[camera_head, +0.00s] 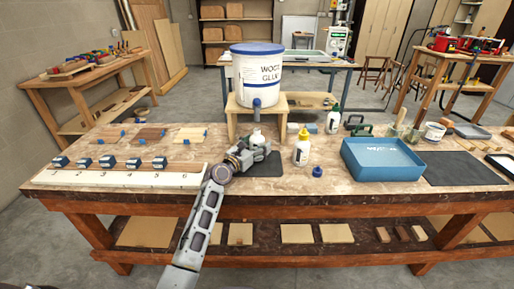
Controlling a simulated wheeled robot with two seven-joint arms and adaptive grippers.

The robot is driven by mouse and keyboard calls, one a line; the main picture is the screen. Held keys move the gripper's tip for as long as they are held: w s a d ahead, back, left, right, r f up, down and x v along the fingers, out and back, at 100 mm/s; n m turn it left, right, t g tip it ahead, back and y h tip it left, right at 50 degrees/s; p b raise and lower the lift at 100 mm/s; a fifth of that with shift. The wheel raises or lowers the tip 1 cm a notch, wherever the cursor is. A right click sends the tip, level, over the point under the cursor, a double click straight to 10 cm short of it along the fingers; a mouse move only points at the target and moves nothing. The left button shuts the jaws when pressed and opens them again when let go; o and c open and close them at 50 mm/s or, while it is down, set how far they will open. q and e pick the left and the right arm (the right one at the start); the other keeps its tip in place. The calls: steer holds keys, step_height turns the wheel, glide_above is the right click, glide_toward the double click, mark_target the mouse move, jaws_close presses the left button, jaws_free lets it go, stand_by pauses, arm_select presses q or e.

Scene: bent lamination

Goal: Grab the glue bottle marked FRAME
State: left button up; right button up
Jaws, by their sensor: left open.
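My left arm comes in from the bottom, and its open gripper (259,149) is low over the bench at a white bottle (257,137) under the tap of the wood glue bucket (257,75). I cannot tell whether the fingers touch that bottle. A white bottle with a yellow cap (302,150) stands upright to the right of the gripper. Another white bottle with a dark cap (333,122) stands farther back. The bottle labels are too small to read, so I cannot tell which is marked FRAME. My right gripper is not in view.
A loose blue cap (317,172) lies in front of the yellow-capped bottle. A blue tray (382,160) is to the right, with clamps behind it. A numbered white strip (118,178) with several blue blocks lies at the left. The front middle of the workbench (275,188) is clear.

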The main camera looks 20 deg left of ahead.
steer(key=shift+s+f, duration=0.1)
arm_select(q)
steer(key=c, duration=1.4)
steer(key=shift+o, duration=0.2)
steer(key=shift+s+r, duration=0.1)
steer(key=shift+r, duration=0.05)
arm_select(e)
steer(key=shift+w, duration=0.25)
arm_select(q)
steer(key=shift+s+a+r, duration=0.1)
steer(key=shift+s+a+r+p, duration=0.15)
steer(key=shift+s+r+p, duration=0.35)
steer(key=shift+r, duration=0.1)
steer(key=s+a+r+p, duration=0.3)
steer(key=s+r, duration=0.3)
steer(key=s, duration=0.6)
steer(key=shift+a+r, duration=0.2)
steer(key=shift+a, duration=0.3)
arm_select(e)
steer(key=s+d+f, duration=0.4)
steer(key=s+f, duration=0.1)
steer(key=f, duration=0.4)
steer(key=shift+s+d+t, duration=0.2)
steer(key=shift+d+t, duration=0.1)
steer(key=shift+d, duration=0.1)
